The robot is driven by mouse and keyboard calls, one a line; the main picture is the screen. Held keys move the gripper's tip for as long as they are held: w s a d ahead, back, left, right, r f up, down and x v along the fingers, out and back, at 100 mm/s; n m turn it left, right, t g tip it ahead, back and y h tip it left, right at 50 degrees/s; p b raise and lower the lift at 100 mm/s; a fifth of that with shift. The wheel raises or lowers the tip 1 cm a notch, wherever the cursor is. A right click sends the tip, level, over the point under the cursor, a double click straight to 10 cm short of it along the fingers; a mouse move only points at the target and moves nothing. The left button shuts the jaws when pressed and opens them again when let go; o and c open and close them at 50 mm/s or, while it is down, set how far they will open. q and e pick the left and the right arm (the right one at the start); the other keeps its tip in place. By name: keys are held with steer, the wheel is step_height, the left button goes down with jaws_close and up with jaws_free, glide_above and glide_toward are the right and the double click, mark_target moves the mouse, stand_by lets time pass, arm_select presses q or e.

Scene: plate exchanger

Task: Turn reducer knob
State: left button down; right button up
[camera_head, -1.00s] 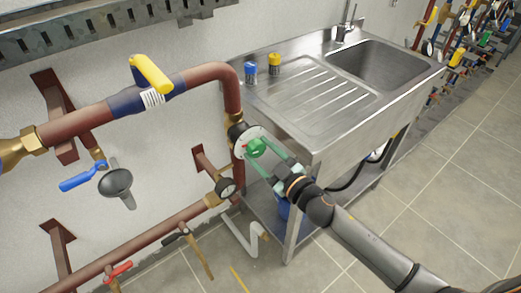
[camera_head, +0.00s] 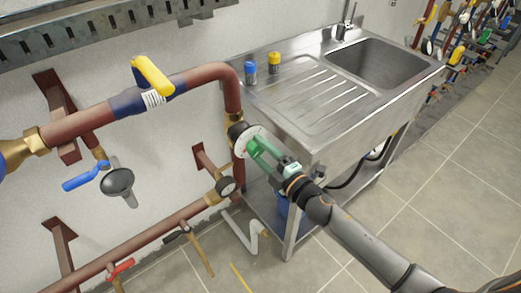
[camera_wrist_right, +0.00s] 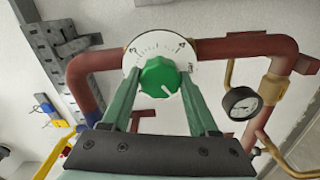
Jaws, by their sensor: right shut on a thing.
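The green reducer knob (camera_wrist_right: 158,76) sits at the middle of a white dial plate (camera_wrist_right: 175,48) with printed marks, and its white pointer line points to the lower right in the right wrist view. In the head view the dial (camera_head: 250,132) is on the red pipe beside the sink, and the knob is largely hidden by my fingers. My right gripper (camera_wrist_right: 160,86) has its two green fingers on either side of the knob and is shut on it. It also shows in the head view (camera_head: 257,148). My left gripper is not in view.
A pressure gauge (camera_head: 227,187) is on the pipe just below the dial. The steel sink (camera_head: 300,100) stands close on the right, with a blue and a yellow item on it. A yellow-handled valve (camera_head: 152,74) is on the upper pipe.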

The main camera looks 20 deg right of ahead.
steer(key=shift+n, duration=1.1)
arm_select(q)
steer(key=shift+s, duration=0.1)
arm_select(e)
steer(key=o, duration=1.4)
arm_select(q)
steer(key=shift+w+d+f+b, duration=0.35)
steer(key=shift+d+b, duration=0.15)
steer(key=shift+b, duration=0.35)
arm_select(e)
steer(key=v, duration=1.2)
steer(key=shift+s+d, duration=0.1)
steer(key=shift+s, duration=0.1)
